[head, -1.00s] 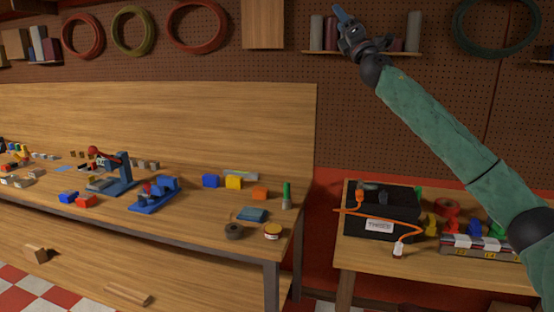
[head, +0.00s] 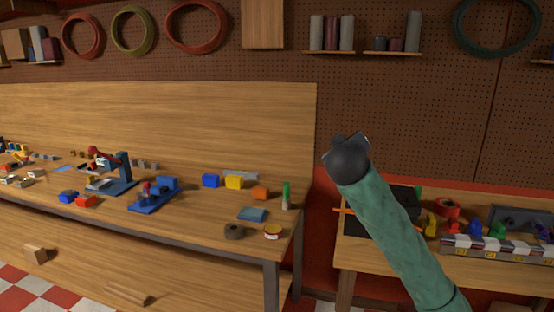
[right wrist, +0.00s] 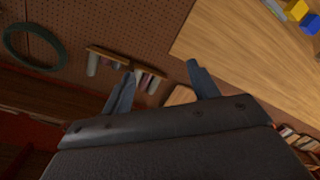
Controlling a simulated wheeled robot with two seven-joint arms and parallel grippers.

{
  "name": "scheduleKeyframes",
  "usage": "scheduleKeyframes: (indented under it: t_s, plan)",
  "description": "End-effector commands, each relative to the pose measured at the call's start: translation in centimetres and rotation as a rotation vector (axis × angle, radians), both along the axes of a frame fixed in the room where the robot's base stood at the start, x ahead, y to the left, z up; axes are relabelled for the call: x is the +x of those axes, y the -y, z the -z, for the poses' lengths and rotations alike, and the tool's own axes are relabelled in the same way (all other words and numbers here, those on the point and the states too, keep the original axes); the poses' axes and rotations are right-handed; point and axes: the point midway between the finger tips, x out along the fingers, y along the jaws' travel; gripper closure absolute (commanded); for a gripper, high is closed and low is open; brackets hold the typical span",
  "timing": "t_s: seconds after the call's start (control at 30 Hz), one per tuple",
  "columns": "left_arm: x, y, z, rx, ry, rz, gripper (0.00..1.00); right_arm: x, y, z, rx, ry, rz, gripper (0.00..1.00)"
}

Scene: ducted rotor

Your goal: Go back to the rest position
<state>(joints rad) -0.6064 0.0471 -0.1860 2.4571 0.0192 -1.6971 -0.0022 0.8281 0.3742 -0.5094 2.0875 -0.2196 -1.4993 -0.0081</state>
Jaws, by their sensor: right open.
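My right arm rises from the bottom right of the head view, in a green sleeve. Its dark wrist end hides most of my right gripper (head: 346,140) in that view. In the right wrist view, the two blue-grey fingers of my right gripper (right wrist: 160,82) stand wide apart with nothing between them. It is in the air in front of the pegboard, between the long workbench and the side table. My left gripper is not in view.
The long workbench (head: 190,225) at left carries blue presses (head: 155,195), coloured blocks and a tape roll (head: 234,232). The side table (head: 350,258) at right holds a black box (head: 405,195), partly hidden by my arm, and a parts rack (head: 500,247). Shelves (head: 365,52) hang behind.

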Motion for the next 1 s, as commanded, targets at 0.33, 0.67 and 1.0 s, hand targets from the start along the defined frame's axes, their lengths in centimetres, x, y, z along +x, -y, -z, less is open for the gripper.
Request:
scheduleKeyframes:
  t_s: [0.33, 0.67, 1.0]
  plan:
    - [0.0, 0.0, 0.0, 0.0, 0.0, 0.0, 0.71, -7.1, -1.4, 13.2, 0.175, -0.285, -0.061, 0.4]
    - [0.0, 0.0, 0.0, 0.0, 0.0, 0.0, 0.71, -14.1, -2.3, 22.9, 0.305, -0.465, -0.114, 0.4]
    - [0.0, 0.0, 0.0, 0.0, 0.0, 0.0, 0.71, -21.3, -2.3, 31.4, 0.423, -0.608, -0.122, 0.4]
